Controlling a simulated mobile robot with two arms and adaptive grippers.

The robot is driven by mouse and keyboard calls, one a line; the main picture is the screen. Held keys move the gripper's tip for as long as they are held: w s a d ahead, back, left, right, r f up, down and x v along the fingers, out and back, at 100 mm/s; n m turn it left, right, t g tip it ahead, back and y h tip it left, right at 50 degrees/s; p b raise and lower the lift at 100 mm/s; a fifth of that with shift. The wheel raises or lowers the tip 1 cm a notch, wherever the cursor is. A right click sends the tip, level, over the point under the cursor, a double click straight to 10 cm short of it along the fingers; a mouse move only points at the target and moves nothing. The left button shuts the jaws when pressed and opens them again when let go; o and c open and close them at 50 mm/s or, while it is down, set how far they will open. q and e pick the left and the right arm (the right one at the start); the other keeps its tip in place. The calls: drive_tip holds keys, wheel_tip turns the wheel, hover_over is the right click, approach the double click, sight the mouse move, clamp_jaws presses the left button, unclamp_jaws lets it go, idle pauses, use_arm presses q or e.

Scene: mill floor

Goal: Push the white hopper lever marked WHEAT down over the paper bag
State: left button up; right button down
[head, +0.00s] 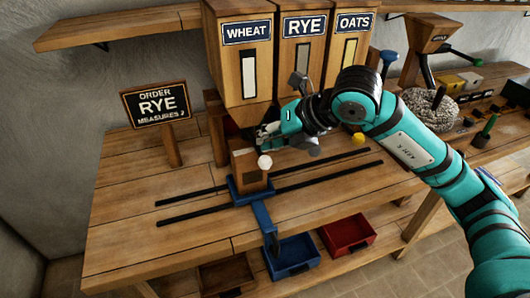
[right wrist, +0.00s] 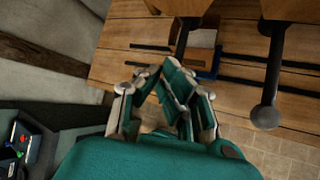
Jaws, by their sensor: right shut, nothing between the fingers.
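The WHEAT hopper (head: 232,72) is the leftmost of three wooden hoppers in the head view. Its lever's white ball knob (head: 264,161) shows low, in front of the brown paper bag (head: 243,170). The bag stands upright on a blue carriage (head: 241,190) under the WHEAT hopper. My right gripper (head: 266,133) is shut and empty, just above the white knob and below the hopper; contact cannot be told. Its closed fingers (right wrist: 182,82) show in the right wrist view. The lever's rod is mostly hidden by the gripper. My left gripper is out of view.
The RYE (head: 303,58) and OATS (head: 344,75) hoppers stand to the right, with a yellow knob (head: 358,138) below. An order sign (head: 156,103) reads RYE. Two dark rails (head: 190,217) run along the bench. Blue (head: 292,258) and red (head: 347,236) bins sit below.

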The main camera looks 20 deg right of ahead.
drive_tip(key=shift+r, duration=0.1)
drive_tip(key=shift+r+p, duration=1.55)
drive_tip(key=shift+r, duration=0.85)
